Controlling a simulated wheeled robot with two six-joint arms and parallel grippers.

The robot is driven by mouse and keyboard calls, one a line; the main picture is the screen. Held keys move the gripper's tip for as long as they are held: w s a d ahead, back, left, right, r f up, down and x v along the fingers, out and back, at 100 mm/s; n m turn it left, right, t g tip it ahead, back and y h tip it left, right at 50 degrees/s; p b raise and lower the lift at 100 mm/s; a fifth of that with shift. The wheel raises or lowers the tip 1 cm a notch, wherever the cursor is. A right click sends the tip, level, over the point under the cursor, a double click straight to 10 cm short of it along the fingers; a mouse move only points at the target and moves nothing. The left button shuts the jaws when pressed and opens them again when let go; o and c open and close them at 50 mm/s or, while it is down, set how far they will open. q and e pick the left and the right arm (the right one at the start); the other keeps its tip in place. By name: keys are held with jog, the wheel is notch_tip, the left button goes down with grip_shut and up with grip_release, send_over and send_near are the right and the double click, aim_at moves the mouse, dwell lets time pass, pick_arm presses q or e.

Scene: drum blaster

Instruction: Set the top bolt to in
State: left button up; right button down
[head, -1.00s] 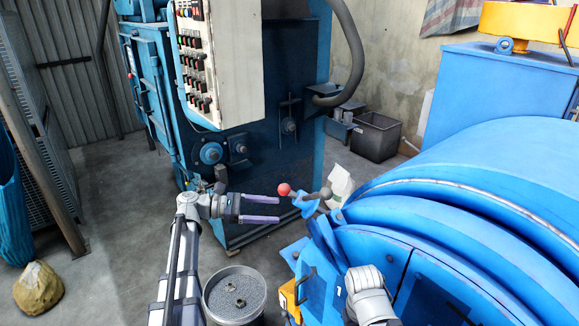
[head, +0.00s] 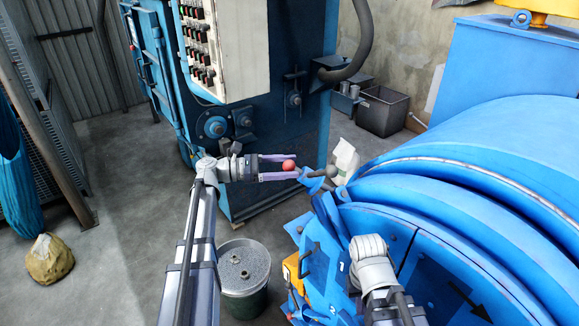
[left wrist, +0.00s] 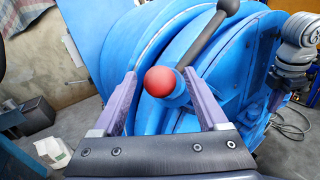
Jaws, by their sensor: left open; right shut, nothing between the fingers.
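A red ball knob (head: 289,165) sits at the left end of the bolt lever on the blue drum machine. A dark grey ball-ended handle (head: 331,171) shows just right of it. My left gripper (head: 296,166) is open, with its purple fingers either side of the red knob. In the left wrist view the red knob (left wrist: 160,81) lies between the fingertips (left wrist: 159,73), with a gap on the right; contact on the left is unclear. The dark handle (left wrist: 208,38) slants up behind it. My right gripper (left wrist: 276,100) is shut and only partly seen beside the drum.
The big blue drum (head: 470,200) fills the right side. A blue control cabinet (head: 265,130) stands behind the left gripper. A bucket (head: 243,290) stands on the floor below the left arm. A yellow sack (head: 50,260) lies at the far left.

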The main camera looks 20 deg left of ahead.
pick_arm(q)
jog(key=shift+w+d, duration=0.15)
jog(key=shift+d, duration=0.2)
jog(key=shift+c, duration=0.3)
grip_shut()
dwell(1.0)
